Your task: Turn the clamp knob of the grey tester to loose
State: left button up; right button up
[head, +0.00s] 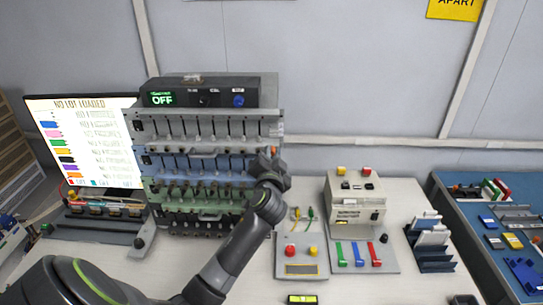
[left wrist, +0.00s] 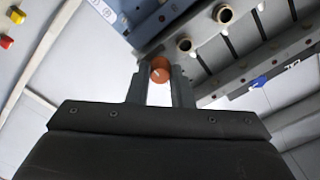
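The tester stack stands on the table in the head view, with a grey row (head: 205,112) above a blue row, a green row and a dark row. My left gripper (head: 268,163) is at the right end of the stack, near the grey and blue rows. In the left wrist view its two fingers (left wrist: 160,76) stand on either side of an orange-red round knob (left wrist: 160,69) with a white mark. My right gripper is not in view.
A dark box (head: 208,93) reading OFF tops the stack. A lit screen (head: 85,140) stands left. A beige device (head: 355,200) and a button panel (head: 302,258) stand right. A blue table (head: 470,232) is farther right.

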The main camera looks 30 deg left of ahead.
pick_arm(q)
grip_shut()
jog(key=n+b, duration=1.9)
jog(key=n, duration=1.5)
dwell(0.6)
